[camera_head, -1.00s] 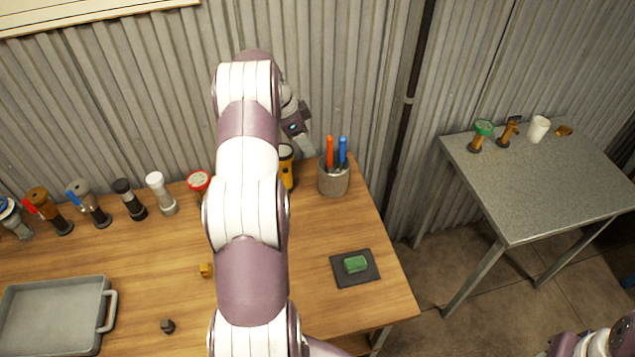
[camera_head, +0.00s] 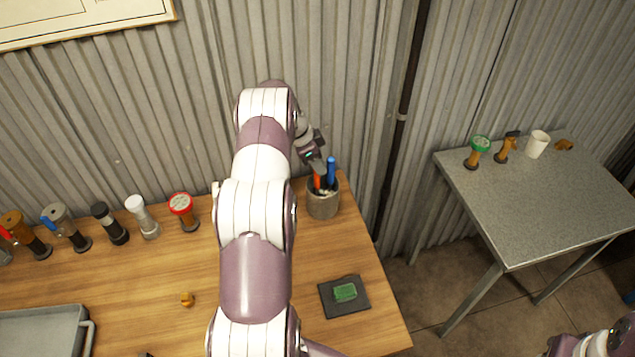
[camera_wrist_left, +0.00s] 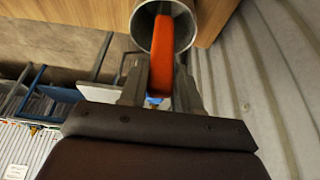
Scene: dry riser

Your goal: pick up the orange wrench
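The orange wrench (camera_head: 317,184) stands upright in a grey round cup (camera_head: 323,202) at the back right of the wooden table. A blue-handled tool (camera_head: 331,170) stands in the same cup. My left gripper (camera_head: 318,168) is above the cup, at the top of the wrench. In the left wrist view the orange handle (camera_wrist_left: 161,52) lies between the two spread fingers (camera_wrist_left: 161,88), close to both, with no clear grip on it. The wrench's lower part is hidden in the cup (camera_wrist_left: 143,22). Part of my right arm shows at the bottom right, without its gripper.
Several flashlight-like things, one a red-topped one (camera_head: 182,207), line the table's back. A green block on a dark pad (camera_head: 333,308) lies in front of the cup. A grey tray (camera_head: 83,330) is at left. The corrugated wall is close behind the cup.

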